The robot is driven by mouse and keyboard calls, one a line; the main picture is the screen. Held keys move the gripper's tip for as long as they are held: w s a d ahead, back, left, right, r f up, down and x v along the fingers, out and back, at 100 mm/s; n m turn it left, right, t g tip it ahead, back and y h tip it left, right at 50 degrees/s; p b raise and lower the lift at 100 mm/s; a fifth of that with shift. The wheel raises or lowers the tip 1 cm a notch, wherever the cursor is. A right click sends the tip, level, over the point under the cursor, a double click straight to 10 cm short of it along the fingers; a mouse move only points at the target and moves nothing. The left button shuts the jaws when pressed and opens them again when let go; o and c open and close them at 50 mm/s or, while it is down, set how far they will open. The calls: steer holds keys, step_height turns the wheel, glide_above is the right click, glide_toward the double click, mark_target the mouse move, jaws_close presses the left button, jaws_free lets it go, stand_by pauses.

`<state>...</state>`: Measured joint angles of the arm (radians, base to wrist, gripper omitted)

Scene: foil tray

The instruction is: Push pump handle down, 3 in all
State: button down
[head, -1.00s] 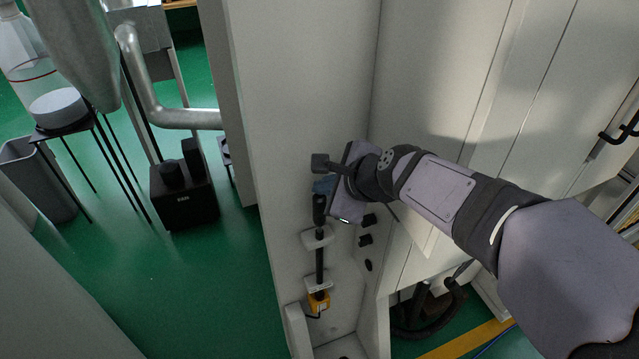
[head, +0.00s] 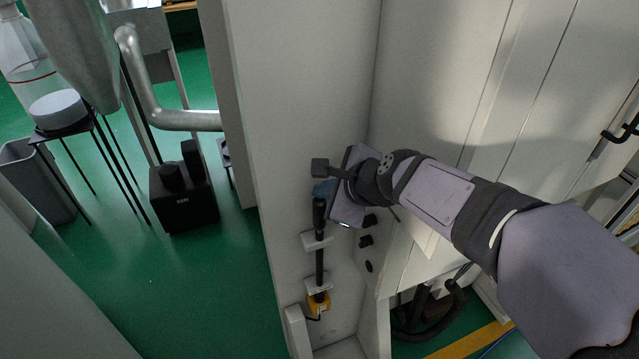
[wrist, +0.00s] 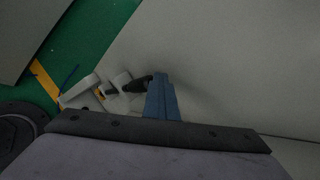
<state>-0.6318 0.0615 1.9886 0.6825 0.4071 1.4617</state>
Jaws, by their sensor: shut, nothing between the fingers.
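The pump is an upright black rod with a thick black handle (head: 319,210) at its top, running down through pale brackets beside the white wall. A yellow part (head: 318,303) is at its foot. My gripper (head: 324,187) has blue fingers, pressed together and empty, just above the handle's top. In the wrist view the blue fingers (wrist: 161,98) point at the end of the black handle (wrist: 138,84) and partly cover it. I cannot tell for sure whether they touch it.
White walls (head: 305,90) stand close behind and beside the pump. A dark hose (head: 435,305) lies in an opening below right.

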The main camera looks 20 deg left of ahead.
steer(key=shift+f, duration=0.4)
steer(key=shift+r, duration=0.2)
steer(key=shift+r+p, duration=2.9)
steer(key=shift+r, duration=0.05)
steer(key=shift+w, duration=0.1)
step_height(320, 180, up, 5)
steer(key=p, duration=0.5)
steer(key=shift+r, duration=0.1)
stand_by(1.2)
step_height(320, 180, up, 4)
steer(key=p, duration=0.7)
steer(key=shift+f+b, duration=0.3)
steer(key=shift+f, duration=0.05)
